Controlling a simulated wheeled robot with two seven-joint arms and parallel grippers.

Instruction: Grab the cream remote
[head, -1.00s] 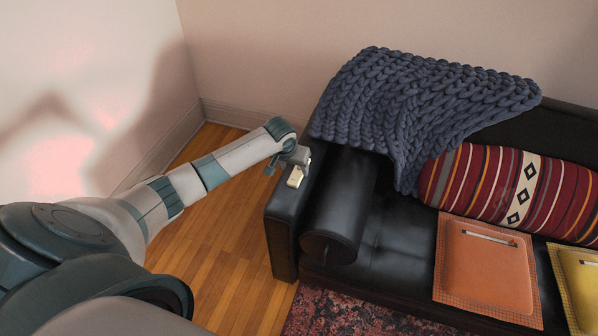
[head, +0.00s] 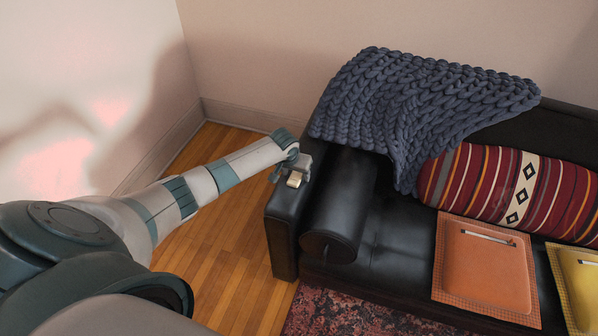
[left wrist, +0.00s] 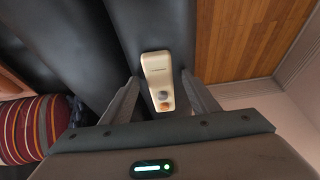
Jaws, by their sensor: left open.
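The cream remote (head: 295,179) lies on the black armrest of the sofa, partly hidden by my left gripper in the head view. In the left wrist view the remote (left wrist: 158,80) shows a grey button and an orange button, with its near end between the two fingers. My left gripper (head: 298,174) is open above the armrest; in the left wrist view its fingers (left wrist: 159,92) stand on either side of the remote, and whether they touch it cannot be told. My right gripper is not in view.
A rolled black bolster (head: 335,215) lies beside the armrest. Wooden floor (head: 225,270) is clear to its left.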

